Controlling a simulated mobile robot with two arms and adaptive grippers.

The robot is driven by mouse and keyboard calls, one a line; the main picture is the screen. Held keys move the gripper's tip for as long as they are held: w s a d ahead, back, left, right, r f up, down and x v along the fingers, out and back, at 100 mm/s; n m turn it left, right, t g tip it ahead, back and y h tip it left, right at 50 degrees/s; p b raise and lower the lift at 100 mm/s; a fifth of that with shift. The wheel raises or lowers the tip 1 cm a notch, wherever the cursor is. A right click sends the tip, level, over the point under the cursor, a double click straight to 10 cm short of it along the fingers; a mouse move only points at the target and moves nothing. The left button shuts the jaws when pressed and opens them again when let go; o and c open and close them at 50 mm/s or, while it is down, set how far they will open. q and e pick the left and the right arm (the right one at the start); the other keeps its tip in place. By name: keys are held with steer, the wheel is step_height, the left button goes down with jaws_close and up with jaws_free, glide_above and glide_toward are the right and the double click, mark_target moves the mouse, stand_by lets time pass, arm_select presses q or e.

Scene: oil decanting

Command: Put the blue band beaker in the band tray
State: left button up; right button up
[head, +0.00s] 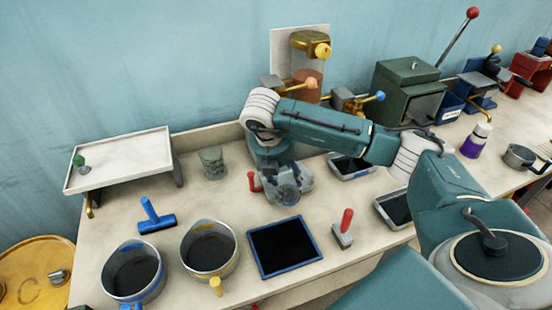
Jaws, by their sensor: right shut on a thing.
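My right gripper (286,186) reaches in from the right and points down over the middle of the bench. It is shut on the blue band beaker (289,203), a small greyish clear vessel with a bit of blue showing. The gripper hides much of it. A dark tray with a blue rim (285,272) lies in front of the gripper, apart from the held beaker. My left gripper is not in view.
A clear beaker (213,163) stands to the left. Two pots, one with a yellow handle (209,271) and one further left (133,291), stand near the front. A blue-handled tool (156,222), a red-handled tool (343,235) and a grey-rimmed tray (399,225) lie nearby. A raised shelf (125,160) stands left.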

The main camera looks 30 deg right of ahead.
arm_select(q)
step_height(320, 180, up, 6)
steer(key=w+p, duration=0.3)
steer(key=p, duration=0.2)
arm_select(e)
steer(key=w+d+f, duration=0.1)
steer(key=w+f, duration=0.2)
steer(key=w, duration=0.5)
steer(key=shift+d+f, duration=0.35)
steer(key=shift+d, duration=0.05)
steer(key=o, duration=1.3)
steer(key=shift+c, duration=0.2)
steer(key=o, duration=0.4)
steer(key=shift+o, duration=0.2)
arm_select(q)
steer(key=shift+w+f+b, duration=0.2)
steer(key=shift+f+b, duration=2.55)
arm_select(e)
steer(key=v, duration=1.2)
